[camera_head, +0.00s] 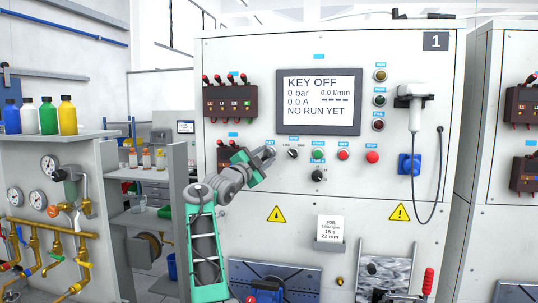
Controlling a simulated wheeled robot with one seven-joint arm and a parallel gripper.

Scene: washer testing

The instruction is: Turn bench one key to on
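Bench one is the light panel (370,225) marked 1, in the head view. Its screen (318,101) reads KEY OFF, 0 bar, 0.0 A and NO RUN YET. My arm rises from the lower left, and my gripper (267,154) is at the left end of the control row, in front of the panel. I cannot make out its fingers clearly, nor whether it touches anything. The key is not clearly visible; my gripper covers part of that area. A dark rotary knob (293,153) shows just right of my gripper.
Right of the knob are a green button (318,154) and a red button (372,156); a black knob (317,175) sits below. A white handheld unit (415,97) hangs with a looping cable. A card holder (330,246) juts out below. Bottles (48,117) stand on the left cabinet.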

